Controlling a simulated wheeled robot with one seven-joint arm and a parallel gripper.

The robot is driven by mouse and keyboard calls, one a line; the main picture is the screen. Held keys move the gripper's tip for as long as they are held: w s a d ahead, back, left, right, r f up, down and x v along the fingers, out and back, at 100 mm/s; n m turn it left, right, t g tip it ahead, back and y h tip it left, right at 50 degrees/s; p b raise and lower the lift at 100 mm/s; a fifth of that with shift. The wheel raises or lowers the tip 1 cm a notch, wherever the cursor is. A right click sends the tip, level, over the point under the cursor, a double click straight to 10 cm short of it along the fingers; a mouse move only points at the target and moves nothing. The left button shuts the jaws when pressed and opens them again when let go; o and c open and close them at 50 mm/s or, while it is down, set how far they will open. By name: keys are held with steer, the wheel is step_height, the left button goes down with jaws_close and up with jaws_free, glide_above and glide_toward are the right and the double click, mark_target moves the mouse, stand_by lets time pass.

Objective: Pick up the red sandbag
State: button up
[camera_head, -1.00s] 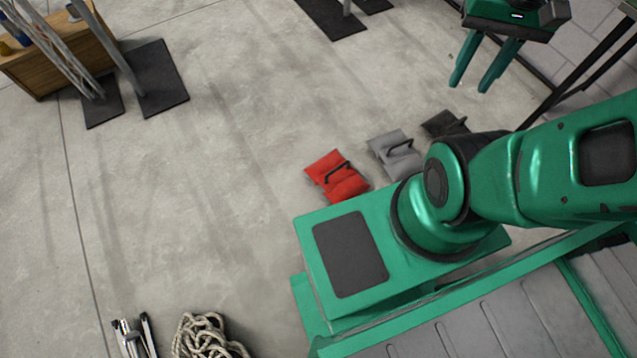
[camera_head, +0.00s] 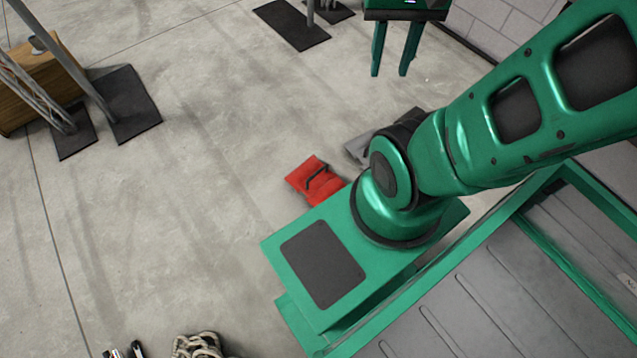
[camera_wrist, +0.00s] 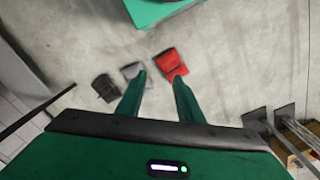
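The red sandbag (camera_head: 315,180) lies on the concrete floor just beyond my green base, with a black handle strap across its top. It also shows in the wrist view (camera_wrist: 171,64), above the right fingertip and apart from it. My gripper (camera_head: 391,72) is at the top of the head view, fingers pointing down, well away from the red sandbag. In the wrist view my gripper (camera_wrist: 158,76) has its two green fingers spread with nothing between them but floor and part of the grey sandbag behind.
A grey sandbag (camera_head: 366,147) lies right of the red one, partly hidden by my arm. A black sandbag (camera_wrist: 105,88) lies beyond it. Black base plates (camera_head: 130,103) and a wooden box (camera_head: 40,85) stand at left. Coiled rope (camera_head: 197,345) lies at the bottom.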

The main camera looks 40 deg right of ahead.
steer(key=w+d+f+m, duration=0.1)
steer(key=w+d+f, duration=0.35)
steer(key=w, duration=0.55)
steer(key=w+d+f+m+h, duration=0.15)
steer(key=w+d+f, duration=0.25)
steer(key=w+f, duration=0.9)
steer(key=m+t+y, duration=0.2)
steer(key=m, duration=0.5)
glide_above(317, 173)
steer(key=s, duration=0.1)
step_height(317, 173, down, 56)
steer(key=shift+w+d+f, duration=0.1)
steer(key=shift+w+f, duration=0.1)
steer(key=shift+f, duration=1.3)
steer(key=shift+w+f, duration=0.2)
steer(key=shift+f, duration=1.3)
